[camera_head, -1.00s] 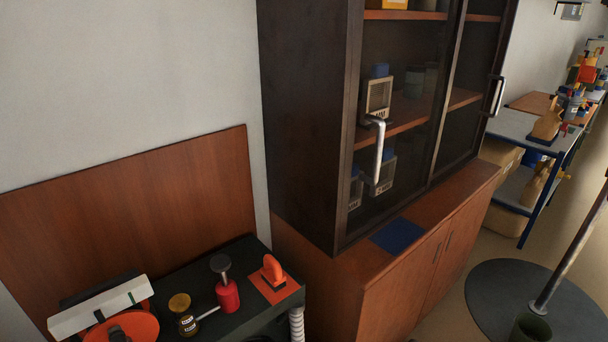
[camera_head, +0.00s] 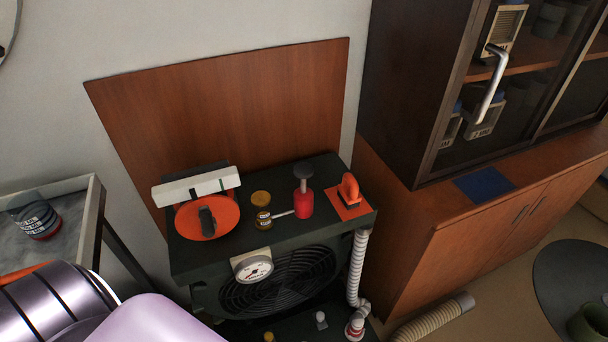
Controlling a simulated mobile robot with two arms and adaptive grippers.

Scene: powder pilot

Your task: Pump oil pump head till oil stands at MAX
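The oil pump is a red body (camera_head: 303,205) with a dark grey mushroom-shaped pump head (camera_head: 303,172) standing raised on top. A thin pale spout runs left from it to a small oil glass (camera_head: 264,218) with a yellow cap and dark labels. The liquid level and any MAX mark are too small to read. Both stand on top of a dark machine (camera_head: 330,170). Neither gripper is in view; a metallic and pale lilac part of my own body shows at the lower left.
An orange disc with a dark knob (camera_head: 207,215) and an orange handle on a plate (camera_head: 349,194) flank the pump. A gauge (camera_head: 253,267) and a ribbed hose (camera_head: 357,270) are on the machine's front. A cabinet (camera_head: 400,230) stands right, a grey tray table (camera_head: 75,240) left.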

